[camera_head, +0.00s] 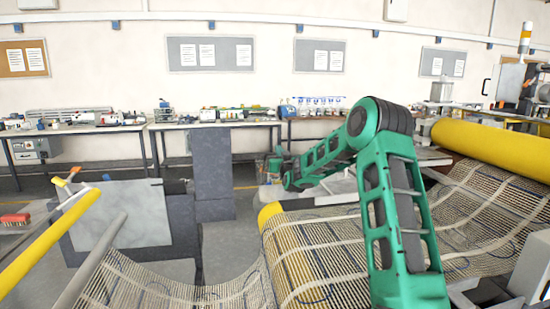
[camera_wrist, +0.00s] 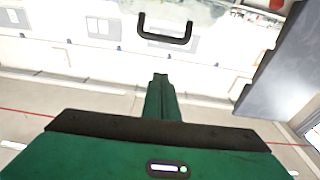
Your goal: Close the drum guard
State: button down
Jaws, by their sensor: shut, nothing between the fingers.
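A dark U-shaped handle (camera_wrist: 165,38) shows near the top of the wrist view, ahead of my gripper. I cannot tell for certain that it belongs to the drum guard, and no guard panel can be clearly made out. My gripper (camera_wrist: 160,76) is green with its fingers shut and empty. Its tips point toward the handle, with a visible gap below it. In the head view my green arm reaches over the machine, and its far end is small there. A yellow roller (camera_head: 488,147) lies at the right, with mesh (camera_head: 315,255) running below it and over another roller.
A dark grey upright box (camera_head: 213,168) stands beyond the machine and also shows at the right of the wrist view (camera_wrist: 283,72). A yellow bar (camera_head: 48,243) and a grey bar stand at the left. Workbenches (camera_head: 90,128) with tools line the wall. Floor shows between benches and machine.

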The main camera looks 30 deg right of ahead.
jog(key=shift+w+d+f, duration=0.3)
jog(key=shift+w+f, duration=0.2)
jog(key=shift+w, duration=0.45)
jog(key=shift+w+d+f, duration=0.25)
jog(key=shift+w+f, duration=0.3)
jog(key=shift+w, duration=0.35)
jog(key=shift+w+d+f, duration=0.3)
jog(key=shift+w+f, duration=0.2)
jog(key=shift+w, duration=0.45)
